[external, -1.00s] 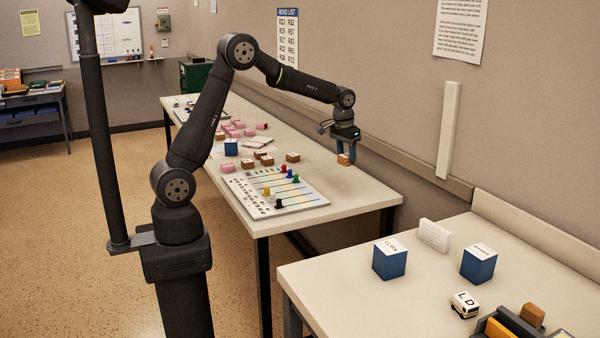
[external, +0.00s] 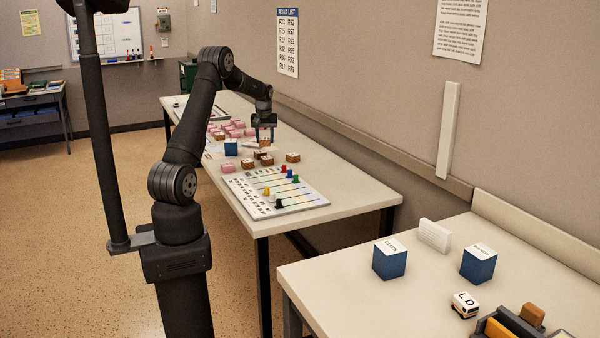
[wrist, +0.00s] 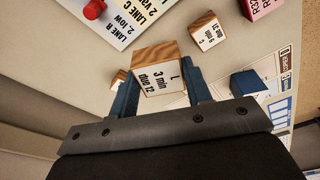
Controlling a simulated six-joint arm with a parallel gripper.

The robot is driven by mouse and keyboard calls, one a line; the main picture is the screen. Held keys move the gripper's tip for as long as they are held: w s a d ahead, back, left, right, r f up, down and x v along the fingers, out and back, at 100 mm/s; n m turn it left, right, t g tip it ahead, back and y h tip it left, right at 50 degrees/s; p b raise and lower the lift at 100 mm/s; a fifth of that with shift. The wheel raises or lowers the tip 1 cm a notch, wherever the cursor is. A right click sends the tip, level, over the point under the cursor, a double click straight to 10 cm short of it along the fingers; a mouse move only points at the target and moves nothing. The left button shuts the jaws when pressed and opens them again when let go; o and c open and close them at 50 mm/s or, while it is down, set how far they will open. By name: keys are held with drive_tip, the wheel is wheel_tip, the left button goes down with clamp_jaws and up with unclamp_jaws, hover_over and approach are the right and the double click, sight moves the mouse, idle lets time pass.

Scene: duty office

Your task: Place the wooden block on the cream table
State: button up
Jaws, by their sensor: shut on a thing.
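My gripper (wrist: 157,95) is shut on a wooden block (wrist: 158,72) with a white printed label; the label reads "3 min" and "due 12" in the wrist view. In the external view my gripper (external: 264,133) is over the far part of the long cream table (external: 350,196), and the held block (external: 265,142) shows small below the fingers. From the views I cannot tell how far the block is above the table. Another wooden block with a label (wrist: 207,33) lies beside it in the wrist view.
Several pink blocks (external: 228,168) and brown blocks (external: 292,157) lie on the table, with a blue cube (external: 231,147). A white board with coloured pegs (external: 300,198) lies nearer. A second table (external: 350,285) at the right holds blue cubes (external: 389,260).

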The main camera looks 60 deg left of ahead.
drive_tip(key=shift+n, duration=0.3)
drive_tip(key=s+a+f, duration=0.2)
drive_tip(key=a, duration=0.2)
drive_tip(key=s+a+f, duration=0.2)
drive_tip(key=a+f, duration=0.1)
drive_tip(key=a, duration=0.1)
drive_tip(key=s+a+f, duration=0.2)
drive_tip(key=a, duration=0.2)
drive_tip(key=shift+s+a+f, duration=0.15)
drive_tip(key=shift+a, duration=0.15)
drive_tip(key=shift+f, duration=2)
drive_tip(key=o, duration=0.6)
drive_tip(key=shift+f, duration=0.15)
drive_tip(key=o, duration=0.4)
drive_tip(key=r, duration=0.4)
drive_tip(key=d+r, duration=0.1)
drive_tip(key=r, duration=0.7)
drive_tip(key=shift+s+d+r, duration=0.1)
drive_tip(key=shift+s+d, duration=0.25)
